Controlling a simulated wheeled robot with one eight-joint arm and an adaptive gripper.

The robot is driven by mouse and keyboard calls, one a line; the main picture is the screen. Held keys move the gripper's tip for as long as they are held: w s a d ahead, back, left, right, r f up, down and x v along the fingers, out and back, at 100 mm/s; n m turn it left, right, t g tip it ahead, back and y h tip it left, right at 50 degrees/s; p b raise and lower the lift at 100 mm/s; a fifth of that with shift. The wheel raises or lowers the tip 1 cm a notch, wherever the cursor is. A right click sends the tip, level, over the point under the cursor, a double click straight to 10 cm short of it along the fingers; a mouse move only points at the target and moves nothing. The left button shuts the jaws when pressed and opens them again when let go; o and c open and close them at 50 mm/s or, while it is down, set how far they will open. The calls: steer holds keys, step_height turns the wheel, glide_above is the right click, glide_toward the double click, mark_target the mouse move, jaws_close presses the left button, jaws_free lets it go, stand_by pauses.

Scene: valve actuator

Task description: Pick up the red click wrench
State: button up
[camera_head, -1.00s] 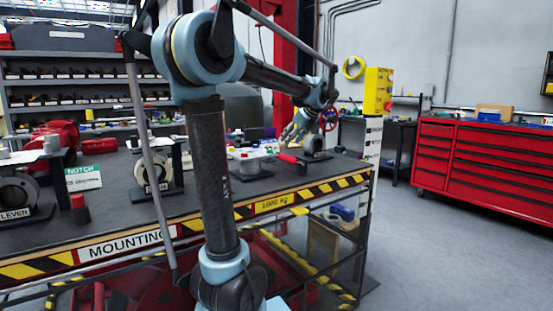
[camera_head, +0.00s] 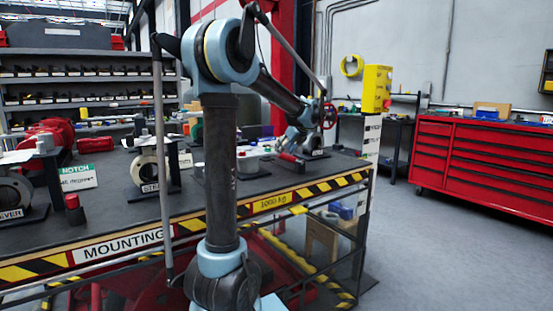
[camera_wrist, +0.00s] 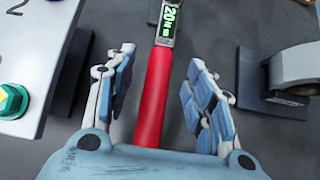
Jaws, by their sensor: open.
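The red click wrench (camera_wrist: 155,95) lies on the dark bench top in the wrist view. Its red handle runs from between my fingers up to a small green display reading 20. My gripper (camera_wrist: 160,90) is open, with one blue-padded finger on each side of the handle and a gap on both sides. The near end of the handle is hidden by my gripper's palm. In the head view, my gripper (camera_head: 290,140) is low over the right part of the bench, and the red handle (camera_head: 291,157) shows just below it.
A white plate with a green bolt (camera_wrist: 12,100) is at the wrist view's left. A grey ring part on a dark base (camera_wrist: 262,80) stands close at right. The workbench (camera_head: 110,215) holds several valve parts. A red tool cabinet (camera_head: 490,165) stands beyond open floor.

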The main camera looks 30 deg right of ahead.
mark_target(281, 158)
steer(key=shift+x, duration=2.85)
steer(key=shift+s+f, duration=0.15)
steer(key=shift+f, duration=0.05)
jaws_close()
